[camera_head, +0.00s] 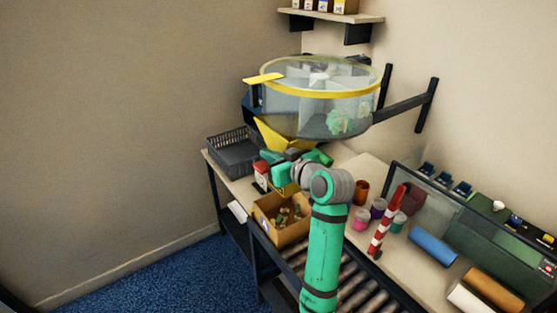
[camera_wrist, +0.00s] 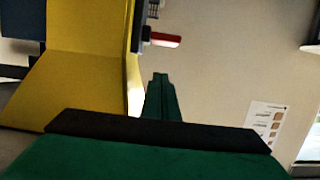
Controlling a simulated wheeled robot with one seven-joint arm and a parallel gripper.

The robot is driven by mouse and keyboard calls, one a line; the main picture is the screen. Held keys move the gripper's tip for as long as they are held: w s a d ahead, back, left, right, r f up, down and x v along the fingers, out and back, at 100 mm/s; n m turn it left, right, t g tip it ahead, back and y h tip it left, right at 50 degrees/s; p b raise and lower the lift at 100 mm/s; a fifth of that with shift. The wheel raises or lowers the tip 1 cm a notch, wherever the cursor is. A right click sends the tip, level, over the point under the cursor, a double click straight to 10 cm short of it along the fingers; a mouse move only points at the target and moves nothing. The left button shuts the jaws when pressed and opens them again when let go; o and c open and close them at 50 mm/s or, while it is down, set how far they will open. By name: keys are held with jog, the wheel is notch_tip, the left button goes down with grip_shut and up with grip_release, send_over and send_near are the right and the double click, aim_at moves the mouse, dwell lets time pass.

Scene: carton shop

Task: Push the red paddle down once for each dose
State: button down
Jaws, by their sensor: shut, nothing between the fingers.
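The red paddle (camera_wrist: 167,40) shows in the wrist view as a small red bar with a pale edge, sticking out to the right of the yellow chute (camera_wrist: 75,70). My gripper (camera_wrist: 161,78) is shut and empty, its green fingertips just below the paddle in the picture, with a visible gap. In the head view the clear round dispenser (camera_head: 318,95) with a yellow rim stands over the bench, and its yellow chute (camera_head: 275,132) points down. My gripper is by the chute there, partly hidden by my arm. I cannot make out the paddle in the head view.
An open carton (camera_head: 277,235) with small pieces inside stands below my gripper. A grey basket (camera_head: 235,153) is to its left. A wall shelf (camera_head: 335,17) is above.

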aim_at(264, 167)
jog(key=f, duration=0.4)
jog(key=shift+w+a+f, duration=0.1)
jog(key=shift+w+a, duration=0.1)
jog(key=shift+a, duration=0.05)
jog(key=shift+f, duration=0.1)
